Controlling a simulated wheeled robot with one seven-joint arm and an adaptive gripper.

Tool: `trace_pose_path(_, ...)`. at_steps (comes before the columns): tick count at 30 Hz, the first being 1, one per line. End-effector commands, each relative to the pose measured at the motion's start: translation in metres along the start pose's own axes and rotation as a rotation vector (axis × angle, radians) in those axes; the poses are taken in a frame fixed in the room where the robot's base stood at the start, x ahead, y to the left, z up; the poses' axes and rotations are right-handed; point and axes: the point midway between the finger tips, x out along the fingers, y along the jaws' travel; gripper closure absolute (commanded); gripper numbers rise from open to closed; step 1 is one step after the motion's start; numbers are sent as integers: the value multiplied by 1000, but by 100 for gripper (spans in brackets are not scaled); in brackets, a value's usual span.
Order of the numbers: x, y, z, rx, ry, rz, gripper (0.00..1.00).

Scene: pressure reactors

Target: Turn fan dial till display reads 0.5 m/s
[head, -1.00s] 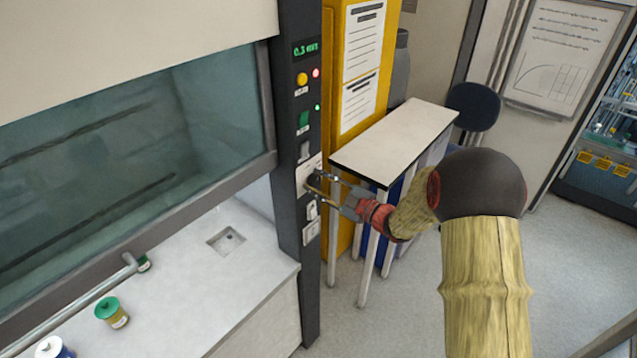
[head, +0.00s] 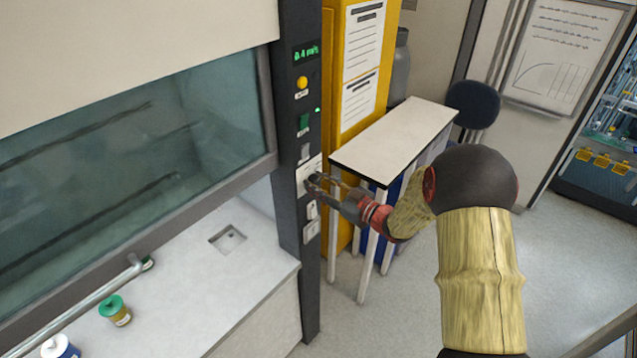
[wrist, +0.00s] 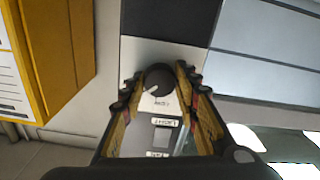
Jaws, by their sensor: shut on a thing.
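The fan dial (wrist: 157,81) is a dark round knob on a light plate on the fume hood's post. In the wrist view it sits between the fingertips of my gripper (wrist: 159,88). In the head view my gripper (head: 318,184) is at the plate and largely hides the dial. My gripper is shut on the dial, one finger on each side. The display (head: 306,52) at the top of the post shows green digits that look like 0.4 m/s.
A yellow button (head: 302,82) and a green switch (head: 304,123) are above the dial. A light switch (wrist: 162,137) is just below it. A yellow cabinet (head: 338,100) and a small white table (head: 395,140) stand close beside my arm.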

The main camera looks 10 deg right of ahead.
Motion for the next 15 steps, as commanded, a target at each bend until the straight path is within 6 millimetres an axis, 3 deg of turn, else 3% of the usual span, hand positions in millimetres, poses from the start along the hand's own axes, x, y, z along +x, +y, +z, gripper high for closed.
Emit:
trace_pose_path(12,0,0,1,7,-1,0,94)
trace_pose_path(13,0,0,1,7,-1,0,68)
trace_pose_path(15,0,0,1,7,-1,0,64)
